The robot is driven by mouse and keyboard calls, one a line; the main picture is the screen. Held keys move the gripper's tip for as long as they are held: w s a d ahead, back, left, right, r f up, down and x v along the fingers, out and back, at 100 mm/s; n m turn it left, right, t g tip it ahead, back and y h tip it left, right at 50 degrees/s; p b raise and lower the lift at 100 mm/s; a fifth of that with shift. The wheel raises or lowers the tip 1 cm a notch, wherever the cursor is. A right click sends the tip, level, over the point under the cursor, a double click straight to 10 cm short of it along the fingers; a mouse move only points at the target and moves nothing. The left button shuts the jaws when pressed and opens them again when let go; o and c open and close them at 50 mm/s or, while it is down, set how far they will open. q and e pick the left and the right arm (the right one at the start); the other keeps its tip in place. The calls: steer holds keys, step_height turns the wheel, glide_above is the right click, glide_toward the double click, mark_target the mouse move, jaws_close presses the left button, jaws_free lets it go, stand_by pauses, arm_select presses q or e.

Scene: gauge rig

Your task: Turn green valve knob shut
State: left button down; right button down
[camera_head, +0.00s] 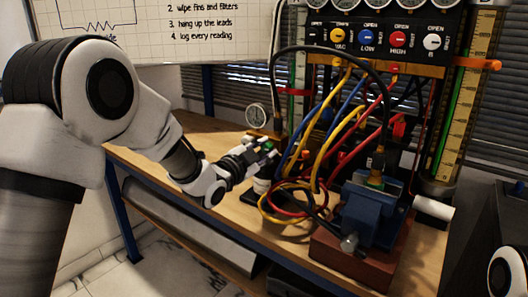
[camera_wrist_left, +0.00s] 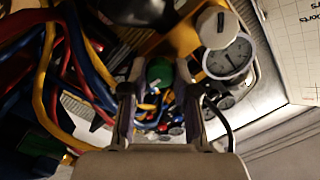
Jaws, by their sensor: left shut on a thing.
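The green valve knob (camera_wrist_left: 160,72) sits between the two fingers of my left gripper (camera_wrist_left: 160,84) in the left wrist view, with its sides covered by the fingertips. In the head view my left gripper (camera_head: 264,153) reaches over the wooden bench toward the hose cluster. A small patch of green shows at its fingertips there, and most of the knob is hidden. The gripper is shut on the knob. How far the knob is turned cannot be told. My right gripper is not in view.
A small round gauge (camera_head: 257,116) stands just behind my left gripper. Looped yellow, red and blue hoses (camera_head: 318,165) lie close to its right. A blue vise (camera_head: 370,212) on a reddish block stands at the bench's front right. The bench's left end (camera_head: 150,155) is clear.

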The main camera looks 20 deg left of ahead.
arm_select(q)
steer(key=c, duration=0.9)
jaws_free()
steer(key=v, duration=1.2)
